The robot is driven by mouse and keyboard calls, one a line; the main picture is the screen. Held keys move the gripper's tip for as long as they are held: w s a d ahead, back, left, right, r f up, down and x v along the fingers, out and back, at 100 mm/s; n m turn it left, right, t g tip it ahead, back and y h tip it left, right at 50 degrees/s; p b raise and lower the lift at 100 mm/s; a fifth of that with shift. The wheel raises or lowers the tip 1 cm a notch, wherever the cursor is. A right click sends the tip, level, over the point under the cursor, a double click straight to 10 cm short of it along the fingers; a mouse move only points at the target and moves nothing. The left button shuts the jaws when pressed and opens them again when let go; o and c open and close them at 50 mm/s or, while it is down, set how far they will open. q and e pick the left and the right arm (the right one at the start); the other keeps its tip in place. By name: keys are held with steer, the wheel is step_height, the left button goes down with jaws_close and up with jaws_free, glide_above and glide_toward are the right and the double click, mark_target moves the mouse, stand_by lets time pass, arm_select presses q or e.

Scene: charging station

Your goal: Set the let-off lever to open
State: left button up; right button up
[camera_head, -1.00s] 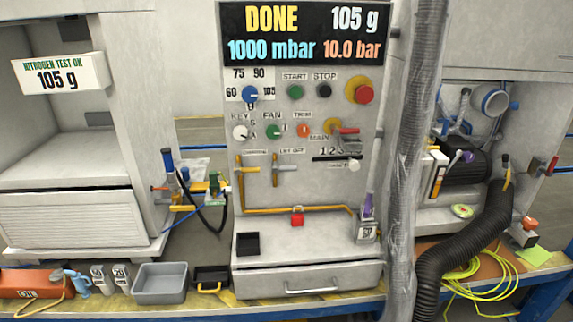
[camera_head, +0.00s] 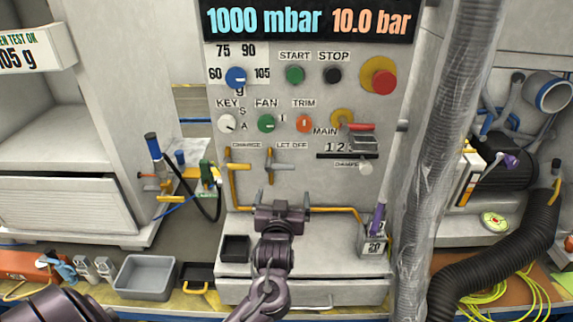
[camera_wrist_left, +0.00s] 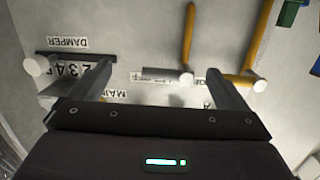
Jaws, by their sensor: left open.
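The let-off lever (camera_head: 281,166) is a small grey handle on the grey panel, lying level and pointing right from its upright pipe. In the left wrist view, which is turned over, the let-off lever (camera_wrist_left: 166,75) lies between the finger tips, pointing left. My left gripper (camera_head: 282,194) is open in front of the panel, below the lever in the head view. In the left wrist view its fingers (camera_wrist_left: 160,72) are apart with nothing gripped. Contact with the panel cannot be told. My right gripper is not in view.
The yellow charge lever (camera_head: 240,166) sits just left of the let-off lever. The damper slider (camera_head: 365,168) is to the right. A yellow pipe (camera_head: 335,209) runs below. A black tray (camera_head: 235,247) and a tagged purple-handled item (camera_head: 375,240) stand on the ledge.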

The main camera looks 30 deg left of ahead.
mark_target(280, 169)
arm_select(q)
steer(key=shift+n+y, duration=0.5)
steer(key=shift+y, duration=0.4)
steer(key=w+a+r, duration=0.1)
steer(key=w, duration=0.1)
steer(key=w+a+r, duration=0.1)
steer(key=w+a, duration=0.1)
steer(key=w+a+r+p, duration=0.1)
steer(key=w+a, duration=0.1)
steer(key=shift+w+r, duration=0.1)
steer(key=shift+r, duration=0.05)
steer(key=shift+w+a, duration=0.3)
steer(key=shift+w, duration=0.2)
steer(key=shift+t, duration=0.3)
steer(key=c, duration=1.4)
